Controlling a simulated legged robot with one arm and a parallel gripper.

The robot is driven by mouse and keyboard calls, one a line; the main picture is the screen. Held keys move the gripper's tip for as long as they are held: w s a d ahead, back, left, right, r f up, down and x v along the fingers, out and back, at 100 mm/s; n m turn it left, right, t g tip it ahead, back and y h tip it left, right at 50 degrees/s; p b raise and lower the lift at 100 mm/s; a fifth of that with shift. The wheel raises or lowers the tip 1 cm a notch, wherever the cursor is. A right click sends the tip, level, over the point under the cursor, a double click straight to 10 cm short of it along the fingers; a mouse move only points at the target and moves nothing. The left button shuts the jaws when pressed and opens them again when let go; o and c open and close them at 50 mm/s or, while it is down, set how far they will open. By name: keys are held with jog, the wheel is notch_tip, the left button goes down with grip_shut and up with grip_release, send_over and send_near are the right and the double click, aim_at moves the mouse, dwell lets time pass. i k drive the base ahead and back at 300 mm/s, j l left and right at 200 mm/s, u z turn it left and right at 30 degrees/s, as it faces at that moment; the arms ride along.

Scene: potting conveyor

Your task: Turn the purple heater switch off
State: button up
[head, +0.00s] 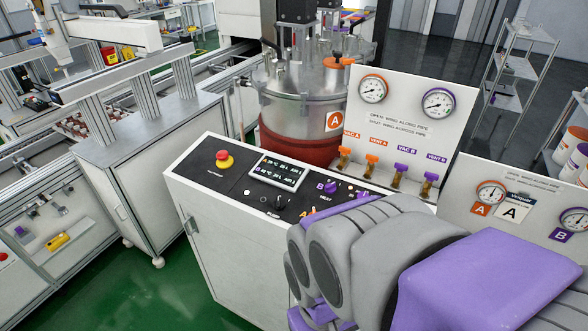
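The purple heater switch (331,187) is a small knob on the black top panel of the white control cabinet (215,262). It sits beside a purple "B", and a label that seems to read HEAT is just below it. Which way the knob is turned is too small to tell. My arm fills the lower right of the head view and covers the panel's right end. An orange "A" mark (307,213) shows at the arm's edge, partly covered. My gripper cannot be made out; only arm links show.
A red emergency stop button (224,159), a small display (279,171) and a black knob (281,201) share the panel. A steel vessel (299,100) stands behind it. A white gauge board (400,110) with orange and purple valve handles rises at the panel's back.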

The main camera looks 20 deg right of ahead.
aim_at(330, 189)
jog(key=z, duration=0.7)
